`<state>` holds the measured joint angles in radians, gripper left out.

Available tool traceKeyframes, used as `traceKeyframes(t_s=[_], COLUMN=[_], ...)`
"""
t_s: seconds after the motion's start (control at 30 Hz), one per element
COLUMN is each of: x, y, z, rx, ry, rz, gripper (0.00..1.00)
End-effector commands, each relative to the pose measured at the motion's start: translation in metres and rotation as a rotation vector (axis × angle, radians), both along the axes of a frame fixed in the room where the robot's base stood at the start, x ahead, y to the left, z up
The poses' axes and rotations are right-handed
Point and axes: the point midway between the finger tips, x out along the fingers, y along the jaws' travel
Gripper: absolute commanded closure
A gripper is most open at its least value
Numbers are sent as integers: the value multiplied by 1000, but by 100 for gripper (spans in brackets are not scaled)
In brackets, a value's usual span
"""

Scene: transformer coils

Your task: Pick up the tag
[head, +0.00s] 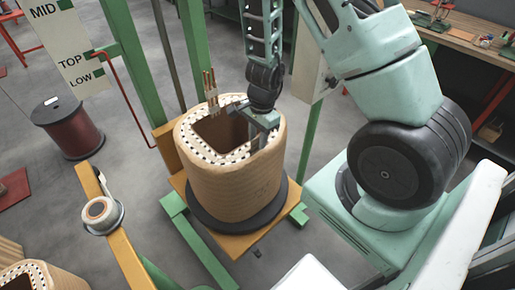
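My gripper (260,118) points down at the top right rim of a brown paper-wrapped coil (235,178). Its grey fingers are at or just above the rim, and I cannot tell whether they touch it. The fingers are small and partly hidden, so I cannot tell whether they are open or shut, or whether they hold anything. I cannot clearly make out a separate tag. A pale board (72,52) at the upper left carries the words MID, TOP and LOW, with green pieces beside the words.
The coil stands upright on a dark round base on an orange and green stand (188,228). Copper leads (210,86) rise from its rim. Green posts stand behind it. A dark red spool (68,128) is at left, a tape roll (99,210) lower left, a workbench (472,38) upper right.

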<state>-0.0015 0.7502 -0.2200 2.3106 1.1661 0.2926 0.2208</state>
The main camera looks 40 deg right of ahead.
Motion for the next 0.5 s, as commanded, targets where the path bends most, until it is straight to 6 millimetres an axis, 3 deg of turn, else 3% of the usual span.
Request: traceKeyframes(t_s=[0.27,0.37,0.5], x=[0,0,0], y=[0,0,0], z=[-3,-3,-3], rx=[-1,-1,-1], ry=[-1,-1,-1], rz=[0,0,0], gripper=[71,99,100])
